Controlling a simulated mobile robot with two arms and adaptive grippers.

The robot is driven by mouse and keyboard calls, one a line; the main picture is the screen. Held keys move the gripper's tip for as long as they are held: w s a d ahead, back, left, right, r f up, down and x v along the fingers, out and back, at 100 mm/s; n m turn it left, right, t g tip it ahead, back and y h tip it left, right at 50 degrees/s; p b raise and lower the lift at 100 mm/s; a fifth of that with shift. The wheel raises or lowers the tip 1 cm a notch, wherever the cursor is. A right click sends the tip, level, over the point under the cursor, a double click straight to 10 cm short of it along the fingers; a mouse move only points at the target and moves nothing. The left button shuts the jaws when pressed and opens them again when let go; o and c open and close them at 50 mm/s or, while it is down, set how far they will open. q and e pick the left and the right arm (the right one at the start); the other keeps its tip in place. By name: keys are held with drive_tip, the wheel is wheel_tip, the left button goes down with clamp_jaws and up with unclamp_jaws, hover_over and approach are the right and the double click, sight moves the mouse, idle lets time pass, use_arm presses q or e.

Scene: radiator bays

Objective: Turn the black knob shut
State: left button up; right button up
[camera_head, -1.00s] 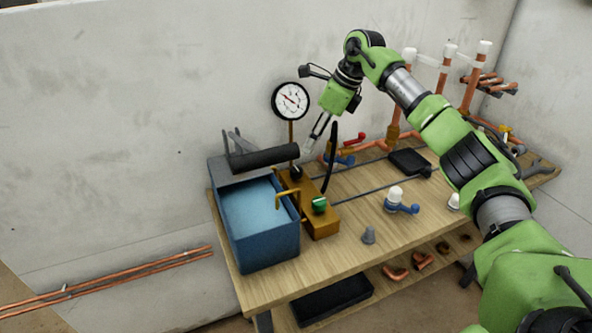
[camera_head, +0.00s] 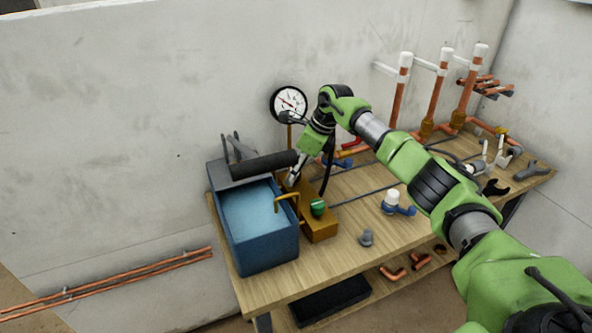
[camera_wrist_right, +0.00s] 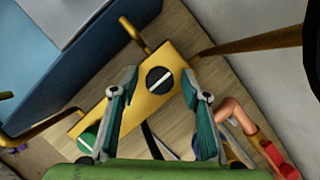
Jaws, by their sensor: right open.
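The black knob (camera_wrist_right: 159,80) is round with a white line across its top. It sits on the brass block (camera_wrist_right: 113,117), and its line runs roughly along the block's length in the right wrist view. My right gripper (camera_wrist_right: 158,88) is open, one finger on each side of the knob in that view; I cannot tell if either touches it. In the head view my right gripper (camera_head: 293,180) is low over the far part of the brass block (camera_head: 321,227) and hides most of the knob. My left gripper is out of view.
A green knob (camera_head: 317,208) sits on the block's near end. A blue water tank (camera_head: 270,245) stands left of the block, with a pressure gauge (camera_head: 289,103) behind. A black hose (camera_head: 329,165) rises close right of my gripper. Copper pipes (camera_head: 437,90) stand farther right.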

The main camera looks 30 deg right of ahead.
drive_tip(key=c, duration=1.1)
